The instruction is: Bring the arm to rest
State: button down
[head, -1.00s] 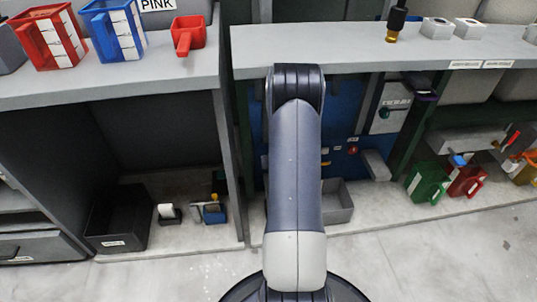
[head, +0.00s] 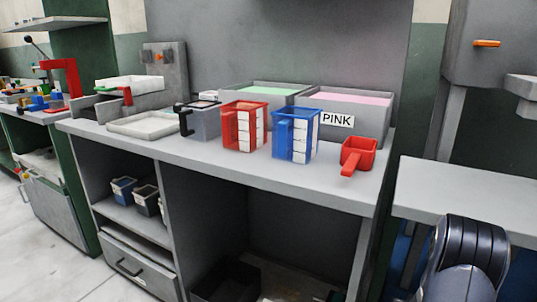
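My arm (head: 468,262) shows only as a dark, rounded link at the lower right of the head view, in front of the right-hand bench. My gripper is not in the picture, so its fingers and anything in them are hidden from me. No object of the task is named apart from the arm.
Another bench (head: 450,195) stands right. Floor (head: 40,245) is clear at lower left.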

jog(key=v, duration=0.3)
jog(key=shift+s+a+r+p, duration=0.15)
jog(key=shift+s+p, duration=0.05)
jog(key=shift+p, duration=0.15)
jog(key=shift+w, duration=0.1)
